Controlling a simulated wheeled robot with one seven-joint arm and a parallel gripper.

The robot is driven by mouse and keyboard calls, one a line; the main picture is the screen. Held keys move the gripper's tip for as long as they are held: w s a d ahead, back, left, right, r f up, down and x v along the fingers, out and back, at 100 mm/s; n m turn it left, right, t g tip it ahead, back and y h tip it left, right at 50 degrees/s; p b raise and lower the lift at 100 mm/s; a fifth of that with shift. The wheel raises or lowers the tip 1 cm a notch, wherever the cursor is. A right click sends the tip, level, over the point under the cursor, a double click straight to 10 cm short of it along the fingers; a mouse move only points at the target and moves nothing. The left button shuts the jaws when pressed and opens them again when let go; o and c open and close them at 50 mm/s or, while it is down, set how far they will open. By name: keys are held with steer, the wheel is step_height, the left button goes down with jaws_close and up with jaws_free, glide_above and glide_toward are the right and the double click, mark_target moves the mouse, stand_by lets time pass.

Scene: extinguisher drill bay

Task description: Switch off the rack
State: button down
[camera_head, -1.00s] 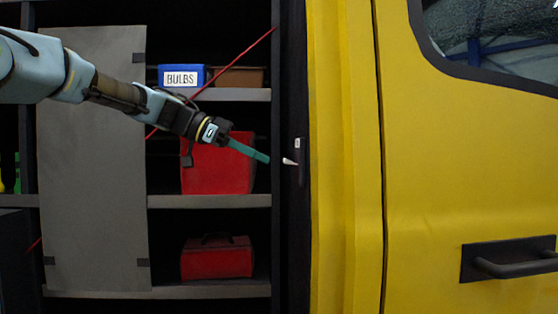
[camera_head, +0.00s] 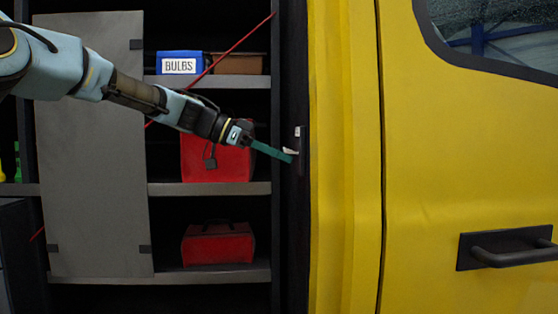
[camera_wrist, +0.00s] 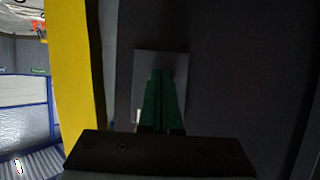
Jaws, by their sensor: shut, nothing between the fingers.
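A dark switch plate (camera_head: 301,165) with a small white label (camera_head: 297,131) is on the black post at the right side of the rack. A pale lever (camera_head: 290,150) sticks out from it to the left. My gripper (camera_head: 291,158) has green fingers, shut and empty, with tips at the lever, just below it. I cannot tell whether they touch. In the wrist view my gripper (camera_wrist: 160,75) points at a grey plate (camera_wrist: 178,62), which it partly covers. A small pale bit, perhaps the lever, shows left of the fingers. The lever's on or off position is unclear.
The rack's shelves (camera_head: 210,189) hold a blue BULBS bin (camera_head: 180,64), a brown bin (camera_head: 236,64) and red cases (camera_head: 218,244). A grey panel (camera_head: 92,180) covers the left part. A thin red line crosses the shelves. A yellow vehicle door (camera_head: 460,180) stands close on the right.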

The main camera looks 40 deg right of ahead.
steer(key=shift+d+f, duration=0.1)
stand_by(0.3)
steer(key=shift+r, duration=0.8)
